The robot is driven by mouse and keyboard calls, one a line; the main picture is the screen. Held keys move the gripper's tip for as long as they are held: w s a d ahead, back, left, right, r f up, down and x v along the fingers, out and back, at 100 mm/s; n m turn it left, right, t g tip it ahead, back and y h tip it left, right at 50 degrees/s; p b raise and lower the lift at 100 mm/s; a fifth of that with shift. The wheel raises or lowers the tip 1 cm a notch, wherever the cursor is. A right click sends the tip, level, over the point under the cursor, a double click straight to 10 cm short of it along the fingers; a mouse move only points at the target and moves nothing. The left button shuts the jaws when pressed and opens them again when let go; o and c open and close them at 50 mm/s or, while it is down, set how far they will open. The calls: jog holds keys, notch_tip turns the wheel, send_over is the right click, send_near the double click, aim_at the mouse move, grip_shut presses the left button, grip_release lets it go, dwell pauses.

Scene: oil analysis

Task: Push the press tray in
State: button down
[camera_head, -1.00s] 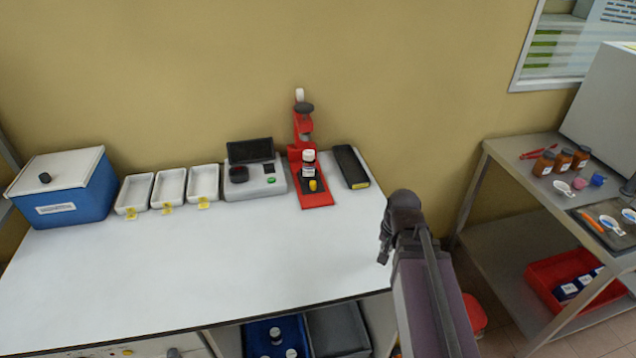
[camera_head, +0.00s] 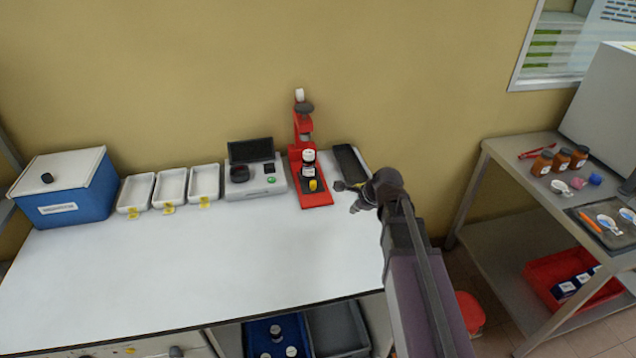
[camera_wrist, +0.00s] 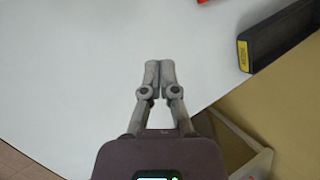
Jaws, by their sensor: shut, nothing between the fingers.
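The red press (camera_head: 303,138) stands at the back of the white table, with its tray (camera_head: 316,199) sticking out toward the table's front. A bottle with a white cap (camera_head: 309,162) sits on the press, and a yellow knob or tag (camera_head: 313,185) shows in front of it. My gripper (camera_head: 340,187) is to the right of the press tray, apart from it, above the table. In the wrist view my gripper (camera_wrist: 159,66) has its two fingertips together with nothing between them. A red corner (camera_wrist: 203,1), which seems to be the press, shows at that view's top edge.
A black box (camera_head: 347,160) with a yellow label lies right of the press, close behind my gripper; it also shows in the wrist view (camera_wrist: 280,35). A grey instrument (camera_head: 254,182) and white trays (camera_head: 171,188) stand left. The table's (camera_head: 200,260) front area is clear.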

jog(key=w+a+r+m+t+y, duration=0.1)
jog(key=w+a+r+m+t, duration=0.1)
jog(key=w+m, duration=0.4)
jog(key=shift+w+a+r+m+y+p, duration=0.35)
jog(key=shift+a+r+m, duration=0.45)
jog(key=shift+a+m, duration=0.65)
jog(key=shift+d+f+m, duration=0.1)
jog(key=shift+d+m, duration=0.15)
jog(key=b, duration=0.7)
send_near(317, 190)
jog(key=x, duration=0.5)
jog(key=shift+s+d+f, duration=0.15)
jog(key=shift+d+f, duration=0.1)
jog(key=shift+d, duration=0.1)
jog(key=shift+w+a, duration=1)
jog(key=shift+w, duration=0.1)
jog(key=shift+w+a, duration=0.35)
jog(key=shift+w, duration=0.05)
